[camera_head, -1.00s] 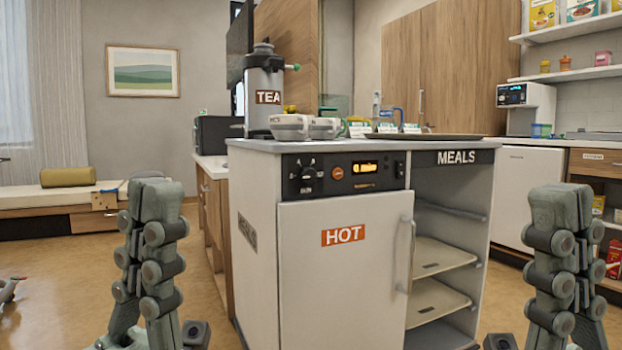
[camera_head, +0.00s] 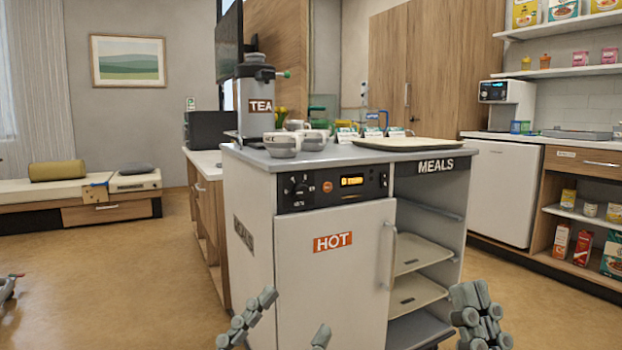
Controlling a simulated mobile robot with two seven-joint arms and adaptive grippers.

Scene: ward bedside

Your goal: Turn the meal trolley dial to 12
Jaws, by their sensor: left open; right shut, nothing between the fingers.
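The meal trolley (camera_head: 300,275) stands in the middle of the view with a grey top and a shut door marked HOT. Its black control panel (camera_head: 376,184) carries the dial (camera_head: 299,188), a dark knob at the panel's left end. The dial's marks are too small to read. My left gripper (camera_head: 295,314) is open and empty in front of the door's lower part, below the panel and apart from the dial. My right gripper (camera_head: 474,298) is shut and empty at the trolley's lower right. The lower parts of both grippers are cut off by the bottom edge.
A lit amber display (camera_head: 352,181) and a red-orange button (camera_head: 327,187) sit right of the dial. The door handle (camera_head: 391,255) sticks out at the door's right edge. Bowls (camera_head: 282,146), a tray (camera_head: 408,144) and a TEA urn (camera_head: 256,105) stand on top. Open floor lies left.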

